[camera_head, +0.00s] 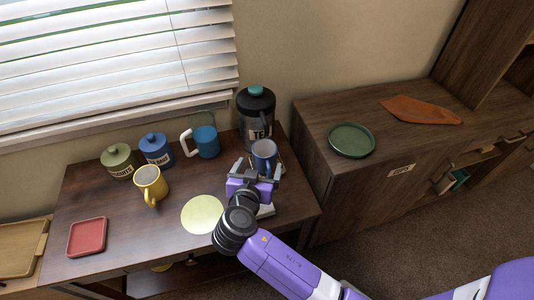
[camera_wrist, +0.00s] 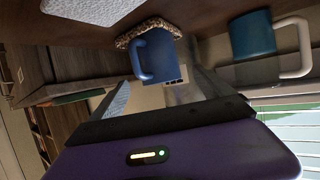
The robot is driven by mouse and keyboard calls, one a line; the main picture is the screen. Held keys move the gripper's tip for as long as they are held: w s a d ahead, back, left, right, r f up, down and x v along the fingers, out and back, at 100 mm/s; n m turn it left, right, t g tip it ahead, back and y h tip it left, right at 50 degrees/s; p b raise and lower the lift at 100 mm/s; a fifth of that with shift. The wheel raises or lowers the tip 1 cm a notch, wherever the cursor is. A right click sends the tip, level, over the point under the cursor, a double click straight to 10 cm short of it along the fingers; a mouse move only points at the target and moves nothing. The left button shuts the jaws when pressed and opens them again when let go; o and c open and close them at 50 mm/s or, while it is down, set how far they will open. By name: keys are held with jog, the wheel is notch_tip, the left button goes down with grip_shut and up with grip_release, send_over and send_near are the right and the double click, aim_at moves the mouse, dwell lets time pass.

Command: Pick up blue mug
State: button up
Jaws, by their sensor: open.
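The blue mug (camera_head: 264,153) stands at the right part of the desk, in front of the dark canister. My gripper (camera_head: 256,170) is open, just in front of the mug in the head view. In the wrist view my gripper's fingers (camera_wrist: 162,90) are spread, with the mug beyond and between them. I see no clear contact. Part of the mug's lower body is hidden by my gripper in the head view.
A teal-blue mug with a white handle (camera_head: 206,142) stands to the left; it also shows in the wrist view (camera_wrist: 252,36). The dark canister (camera_head: 256,112) is close behind. A yellow mug (camera_head: 150,183), two lidded jars, a pale round mat (camera_head: 203,214) and a red dish (camera_head: 87,237) lie left.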

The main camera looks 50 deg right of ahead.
aim_at(262, 160)
jog(key=x, duration=0.7)
jog(key=shift+d+p, duration=0.3)
jog(key=shift+p, duration=0.1)
jog(key=shift+c, duration=0.4)
jog(key=shift+r, duration=0.1)
jog(key=c, duration=1.7)
jog(key=shift+r+p, duration=0.4)
jog(key=shift+r, duration=0.25)
notch_tip(262, 160, up, 2)
jog(key=shift+r+p, duration=0.1)
jog(key=shift+p, duration=0.55)
jog(key=s+a, duration=0.5)
jog(key=a, duration=0.4)
jog(key=s+a+b, duration=0.1)
jog(key=s+a, duration=0.4)
jog(key=a, duration=0.4)
jog(key=s+a+b, duration=0.1)
jog(key=s+a, duration=0.4)
jog(key=a, duration=0.5)
jog(key=shift+s, duration=0.25)
